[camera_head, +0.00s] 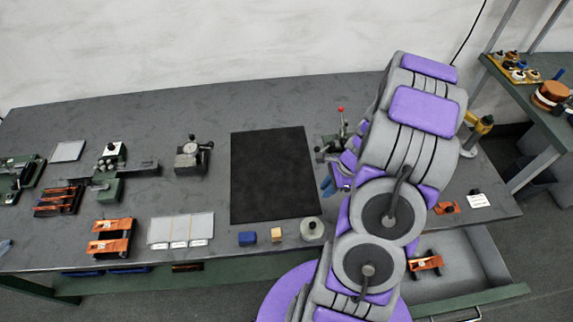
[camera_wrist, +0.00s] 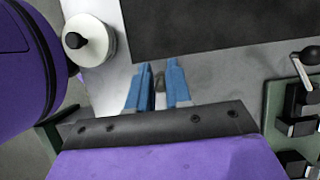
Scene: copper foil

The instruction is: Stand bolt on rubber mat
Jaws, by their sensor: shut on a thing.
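The black rubber mat (camera_head: 268,170) lies flat on the grey workbench, and part of it shows along the top of the wrist view (camera_wrist: 210,28). My gripper (camera_wrist: 160,86) has blue fingers and is shut on a small dark grey thing, seemingly the bolt (camera_wrist: 160,79), of which only a bit shows between the fingertips. Its tilt cannot be told. In the head view my gripper (camera_head: 327,187) is just right of the mat's right edge, mostly hidden by my arm, and the bolt cannot be made out there.
A round pale weight with a dark knob (camera_head: 312,229) stands near the mat's front right corner. A lever press with a red knob (camera_head: 341,122) stands to the right. The mat is bare.

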